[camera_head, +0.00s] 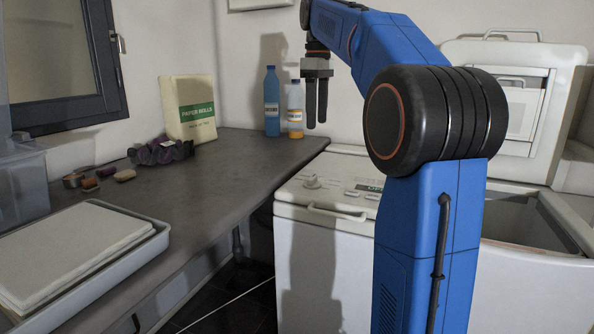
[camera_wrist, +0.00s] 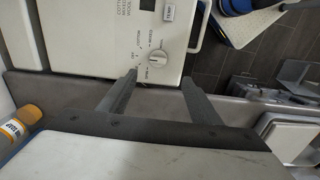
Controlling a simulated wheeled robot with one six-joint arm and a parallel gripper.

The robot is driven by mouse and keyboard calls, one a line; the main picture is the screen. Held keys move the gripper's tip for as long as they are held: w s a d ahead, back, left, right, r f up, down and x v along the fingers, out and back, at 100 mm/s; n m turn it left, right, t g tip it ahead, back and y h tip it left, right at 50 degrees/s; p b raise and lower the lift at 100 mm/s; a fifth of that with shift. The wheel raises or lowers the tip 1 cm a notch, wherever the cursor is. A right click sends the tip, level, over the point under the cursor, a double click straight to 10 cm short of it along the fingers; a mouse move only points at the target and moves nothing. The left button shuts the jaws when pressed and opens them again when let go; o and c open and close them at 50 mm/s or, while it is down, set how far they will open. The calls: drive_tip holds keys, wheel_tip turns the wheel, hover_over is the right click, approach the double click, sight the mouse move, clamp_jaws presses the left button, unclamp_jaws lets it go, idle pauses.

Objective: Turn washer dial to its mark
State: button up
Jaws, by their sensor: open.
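The washer dial (camera_head: 311,181) is a pale round knob on the top panel of the closed white washer (camera_head: 325,241). In the wrist view the dial (camera_wrist: 157,58) has small printed words around one side; which one it points to is too small to tell. My gripper (camera_head: 316,125) points down, well above the panel, and its two dark fingers are apart and empty. In the wrist view the fingertips of my gripper (camera_wrist: 160,77) lie on either side of the dial's lower edge in the picture, not touching it.
A second washer (camera_head: 536,222) with its lid raised stands at right. The grey counter (camera_head: 235,170) adjoins the closed washer on the left. A blue bottle (camera_head: 272,102) and an orange-labelled bottle (camera_head: 295,110) stand near the counter's far corner. A handle (camera_head: 338,213) runs along the washer's front edge.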

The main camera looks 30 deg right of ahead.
sight(314, 177)
drive_tip(key=f, duration=1.7)
drive_tip(key=shift+w, duration=0.4)
drive_tip(key=c, duration=1)
